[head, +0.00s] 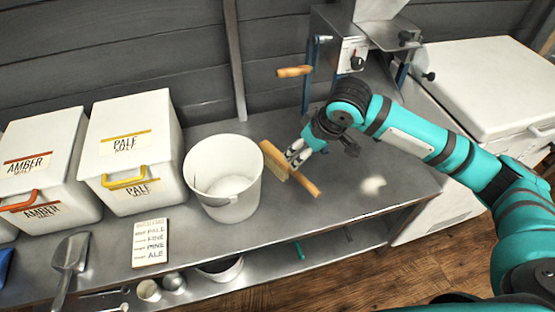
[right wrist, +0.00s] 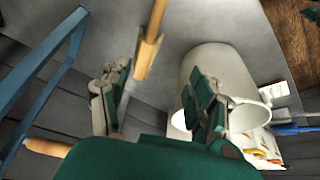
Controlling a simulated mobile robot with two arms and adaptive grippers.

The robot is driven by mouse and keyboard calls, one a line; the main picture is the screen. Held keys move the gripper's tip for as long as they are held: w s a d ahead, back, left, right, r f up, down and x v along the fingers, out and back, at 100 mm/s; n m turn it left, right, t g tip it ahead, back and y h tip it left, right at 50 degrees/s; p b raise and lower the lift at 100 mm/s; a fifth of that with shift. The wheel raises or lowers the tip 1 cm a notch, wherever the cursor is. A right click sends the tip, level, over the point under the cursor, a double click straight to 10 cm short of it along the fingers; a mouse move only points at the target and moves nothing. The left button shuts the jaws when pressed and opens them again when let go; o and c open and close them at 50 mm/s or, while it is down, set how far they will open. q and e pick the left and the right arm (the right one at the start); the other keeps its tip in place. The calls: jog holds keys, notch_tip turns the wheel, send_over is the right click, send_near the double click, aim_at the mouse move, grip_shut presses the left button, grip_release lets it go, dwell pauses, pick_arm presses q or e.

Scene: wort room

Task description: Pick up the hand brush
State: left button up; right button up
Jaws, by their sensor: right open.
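The hand brush (head: 307,184) has a wooden back, pale bristles and a wooden handle. It lies on the steel bench just right of the white bucket, its handle pointing to the lower right in the head view. My right gripper (head: 297,154) is over the brush and partly hides its middle. In the right wrist view the brush (right wrist: 149,52) shows ahead of the open, empty fingers (right wrist: 158,97), in line with the gap between them. I cannot tell whether the fingers touch it. My left gripper is not in view.
The white bucket (head: 228,199) stands close left of the brush; it also shows in the right wrist view (right wrist: 222,66). A mill (head: 352,53) with a wooden crank handle (head: 294,71) stands behind. Malt bins (head: 131,128), a card (head: 150,243) and a scoop (head: 69,255) are left. The bench's right front is clear.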

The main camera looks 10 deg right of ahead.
jog(key=d, duration=0.1)
jog(key=b, duration=0.3)
send_over(289, 168)
jog(key=s+d, duration=0.1)
jog(key=s, duration=0.1)
notch_tip(289, 168, down, 10)
jog(key=shift+w+r, duration=0.1)
jog(key=shift+r, duration=0.1)
jog(key=b+x, duration=0.1)
jog(key=x, duration=0.4)
jog(key=shift+w+d+b, duration=0.2)
jog(key=shift+b, duration=0.1)
jog(key=shift+w+f, duration=0.15)
jog(key=shift+f, duration=0.2)
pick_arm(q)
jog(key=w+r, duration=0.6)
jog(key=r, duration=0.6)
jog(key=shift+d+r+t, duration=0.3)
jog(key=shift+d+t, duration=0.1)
pick_arm(e)
grip_shut()
